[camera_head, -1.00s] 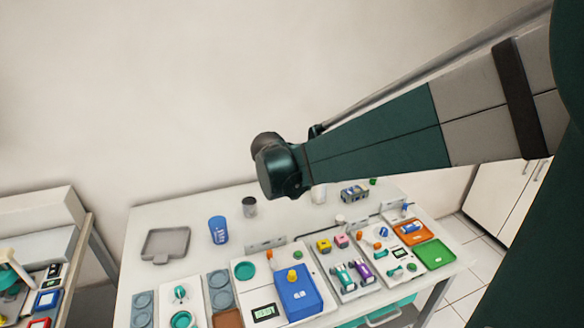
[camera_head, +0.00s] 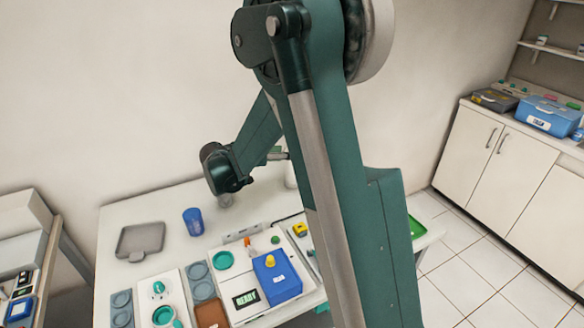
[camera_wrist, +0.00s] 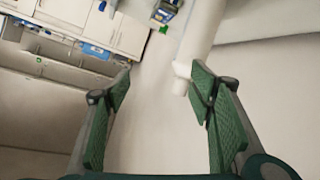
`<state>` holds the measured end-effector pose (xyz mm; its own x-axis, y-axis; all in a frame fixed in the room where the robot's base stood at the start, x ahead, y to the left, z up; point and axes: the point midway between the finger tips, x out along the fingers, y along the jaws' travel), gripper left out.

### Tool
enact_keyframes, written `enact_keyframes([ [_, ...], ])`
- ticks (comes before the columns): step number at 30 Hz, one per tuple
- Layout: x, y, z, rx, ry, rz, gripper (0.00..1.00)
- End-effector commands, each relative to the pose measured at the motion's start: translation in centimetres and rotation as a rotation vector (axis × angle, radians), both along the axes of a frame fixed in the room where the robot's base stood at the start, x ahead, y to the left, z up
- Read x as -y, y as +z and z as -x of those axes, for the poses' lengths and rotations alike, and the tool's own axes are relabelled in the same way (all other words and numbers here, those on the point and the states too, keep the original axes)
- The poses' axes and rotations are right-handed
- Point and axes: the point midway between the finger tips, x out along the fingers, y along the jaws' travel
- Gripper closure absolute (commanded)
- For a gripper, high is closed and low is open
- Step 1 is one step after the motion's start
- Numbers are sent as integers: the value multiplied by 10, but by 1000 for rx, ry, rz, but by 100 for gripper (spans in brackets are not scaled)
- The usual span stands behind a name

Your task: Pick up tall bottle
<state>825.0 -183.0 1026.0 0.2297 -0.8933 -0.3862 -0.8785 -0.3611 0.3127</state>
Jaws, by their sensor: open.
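The tall bottle (camera_wrist: 203,32) is white and shows in the wrist view at the upper middle, with its narrower cap end nearest my gripper. It lies beyond the tip of the right finger, partly in line with the gap between the fingers. My gripper (camera_wrist: 160,85) is open, and nothing is between its green pads. In the head view a white bottle (camera_head: 291,174) stands upright at the back of the table, partly hidden by my arm. My gripper is mostly hidden there, close to that bottle.
The white table (camera_head: 165,205) holds a blue cup (camera_head: 193,222), a grey tray (camera_head: 140,239) and a blue box (camera_head: 276,276). My arm covers the table's right part. A cabinet (camera_head: 505,175) stands at the right. The wall is close behind the table.

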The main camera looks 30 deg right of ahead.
Motion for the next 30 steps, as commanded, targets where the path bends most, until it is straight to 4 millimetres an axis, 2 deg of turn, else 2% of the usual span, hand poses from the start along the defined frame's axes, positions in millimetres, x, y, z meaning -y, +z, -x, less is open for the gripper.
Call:
enact_keyframes([
  [6,1,-17,-22,75,-56,69,47],
  [16,-2,-46,-45,206,-129,175,47],
  [30,-12,-87,-60,383,-199,307,47],
])
